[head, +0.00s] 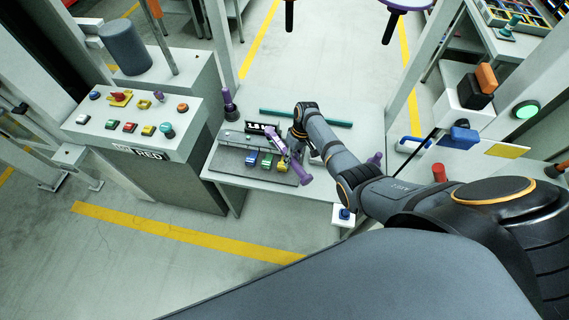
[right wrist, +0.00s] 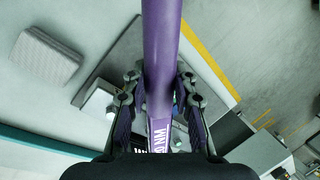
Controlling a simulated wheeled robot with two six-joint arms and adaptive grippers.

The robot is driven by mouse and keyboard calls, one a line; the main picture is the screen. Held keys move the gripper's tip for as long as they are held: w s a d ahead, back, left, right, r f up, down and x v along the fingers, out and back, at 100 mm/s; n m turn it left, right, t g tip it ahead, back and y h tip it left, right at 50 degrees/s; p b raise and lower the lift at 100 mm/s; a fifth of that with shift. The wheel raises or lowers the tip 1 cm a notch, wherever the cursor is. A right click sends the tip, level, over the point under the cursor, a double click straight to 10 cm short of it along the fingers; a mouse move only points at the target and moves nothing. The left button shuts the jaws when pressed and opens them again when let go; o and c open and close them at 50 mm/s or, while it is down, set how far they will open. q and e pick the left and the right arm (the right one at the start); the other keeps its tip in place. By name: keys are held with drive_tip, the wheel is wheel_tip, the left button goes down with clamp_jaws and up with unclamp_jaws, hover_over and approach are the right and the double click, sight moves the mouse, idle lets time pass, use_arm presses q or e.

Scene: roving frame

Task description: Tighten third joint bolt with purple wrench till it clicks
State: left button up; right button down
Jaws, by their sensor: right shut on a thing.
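My right gripper (head: 291,149) is shut on the purple wrench (head: 299,168), over the small grey bench in the head view. In the right wrist view the purple shaft (right wrist: 161,45) runs up between the two fingers of the gripper (right wrist: 160,100), with white lettering near the grip. The wrench lies slanted beside a yellow block (head: 282,165). A green block (head: 267,160) and a blue block (head: 252,158) stand to its left on a dark plate (head: 226,161). I cannot make out the third joint bolt or whether the wrench sits on it. My left gripper is not in view.
A control console (head: 135,118) with coloured buttons stands at the left. A teal bar (head: 330,120) lies along the bench's back. A red cylinder (head: 439,172) stands at the right. Yellow-lined floor is open in front.

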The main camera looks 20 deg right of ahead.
drive_tip(key=w+d+f+n+g+h+b, duration=0.1)
drive_tip(key=w+d+n+b, duration=0.1)
drive_tip(key=d+n+b, duration=0.2)
drive_tip(key=shift+w+d+n+b, duration=0.25)
drive_tip(key=shift+d+n+b, duration=0.05)
drive_tip(key=shift+d+b, duration=0.85)
drive_tip(key=shift+f+b, duration=0.7)
drive_tip(key=shift+f, duration=0.15)
drive_tip(key=shift+w+d+n+b, duration=0.5)
drive_tip(key=shift+b, duration=0.4)
